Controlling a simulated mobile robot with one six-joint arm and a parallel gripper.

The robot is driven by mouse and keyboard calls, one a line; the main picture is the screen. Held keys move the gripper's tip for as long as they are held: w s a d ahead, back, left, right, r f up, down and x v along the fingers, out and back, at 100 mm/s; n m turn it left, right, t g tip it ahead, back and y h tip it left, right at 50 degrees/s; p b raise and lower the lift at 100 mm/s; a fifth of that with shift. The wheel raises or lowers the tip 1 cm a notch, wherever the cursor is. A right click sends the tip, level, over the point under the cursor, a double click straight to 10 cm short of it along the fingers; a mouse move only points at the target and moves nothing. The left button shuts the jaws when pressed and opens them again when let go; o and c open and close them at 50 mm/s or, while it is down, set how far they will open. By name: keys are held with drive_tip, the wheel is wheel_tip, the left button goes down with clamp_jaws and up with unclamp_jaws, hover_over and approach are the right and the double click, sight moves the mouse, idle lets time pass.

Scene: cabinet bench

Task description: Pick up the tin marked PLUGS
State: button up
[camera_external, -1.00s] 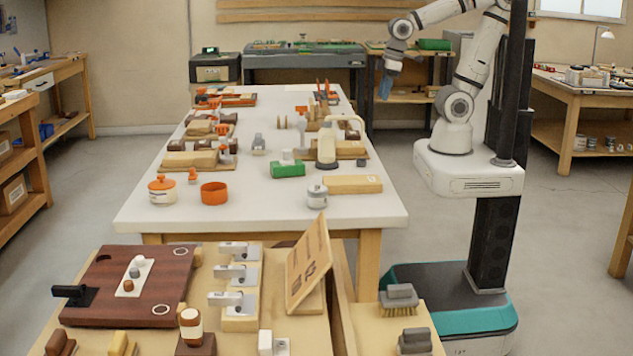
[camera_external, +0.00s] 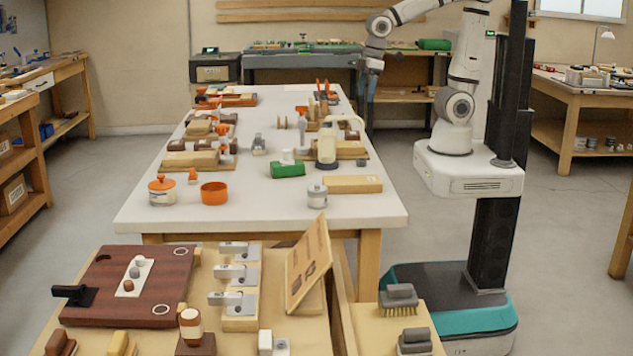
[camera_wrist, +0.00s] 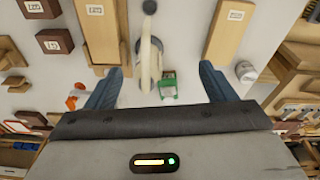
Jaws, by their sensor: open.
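Two lidded tins stand on the white table in the external view: one with an orange lid (camera_external: 162,190) at the front left, and one with a grey lid (camera_external: 317,195) near the front right. I cannot read PLUGS on either. A pale round tin, probably the grey-lidded one, shows at the right in the wrist view (camera_wrist: 246,72). My gripper (camera_external: 368,97) is open and empty, high at the table's far right edge in the external view. In the wrist view its blue fingers (camera_wrist: 160,88) are apart, with a green block (camera_wrist: 169,86) seen below between them.
The green block (camera_external: 288,170) and a cream bottle-like stand (camera_external: 326,150) are behind the grey-lidded tin. A wooden block (camera_external: 352,184) lies close to its right. An open orange cup (camera_external: 214,193) stands beside the orange-lidded tin. The table's front edge is clear.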

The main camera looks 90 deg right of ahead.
drive_tip(key=w+a+f+n, duration=0.2)
drive_tip(key=w+a+f, duration=0.1)
drive_tip(key=w+a, duration=0.6)
drive_tip(key=n+g, duration=0.2)
drive_tip(key=n, duration=0.3)
hover_over(317, 188)
wheel_tip(317, 188, down, 12)
drive_tip(key=shift+r+b, duration=0.1)
drive_tip(key=shift+b, duration=0.35)
wheel_tip(317, 188, down, 8)
drive_tip(key=shift+r+p, duration=0.1)
drive_tip(key=shift+p, duration=0.3)
drive_tip(key=shift+c, duration=0.3)
drive_tip(key=c, duration=1.1)
